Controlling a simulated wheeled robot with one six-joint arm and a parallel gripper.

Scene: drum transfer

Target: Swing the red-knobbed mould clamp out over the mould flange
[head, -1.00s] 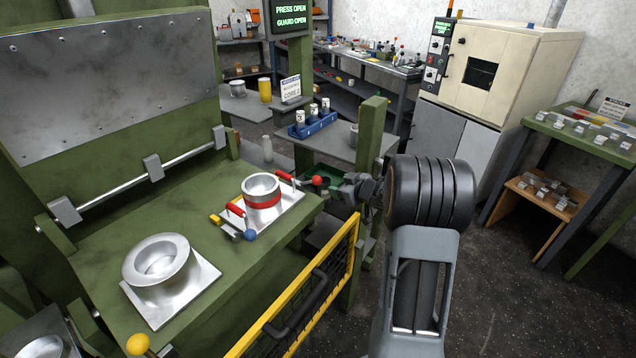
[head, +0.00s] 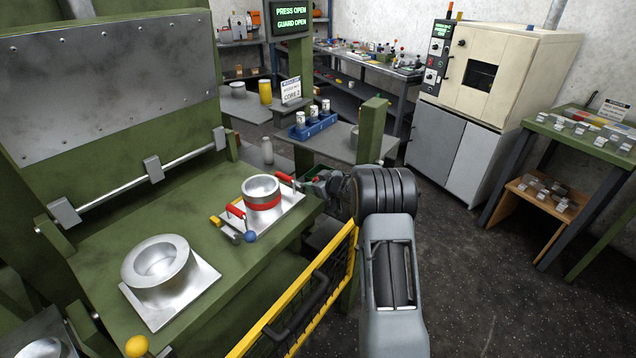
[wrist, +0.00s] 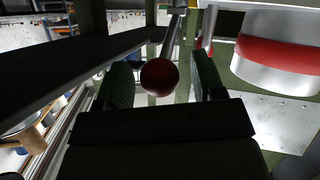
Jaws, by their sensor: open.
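The mould (head: 262,188) is a metal cylinder with a red band, standing on a metal plate on the green press table. The clamp's red knob (wrist: 160,76) sits between the open fingers of my gripper (wrist: 155,84) in the wrist view, apparently without being squeezed. In the head view my gripper (head: 318,185) is at the right edge of the plate and covers the knob. A red handle (head: 286,178) shows beside the mould. A blue-knobbed clamp (head: 249,237) lies at the plate's front left.
A flanged metal ring (head: 160,263) on a square plate stands front left. A yellow guard frame with a black handle (head: 312,296) runs below my arm. A green post (head: 372,130) rises behind my arm. A blue rack (head: 313,125) stands on the bench behind.

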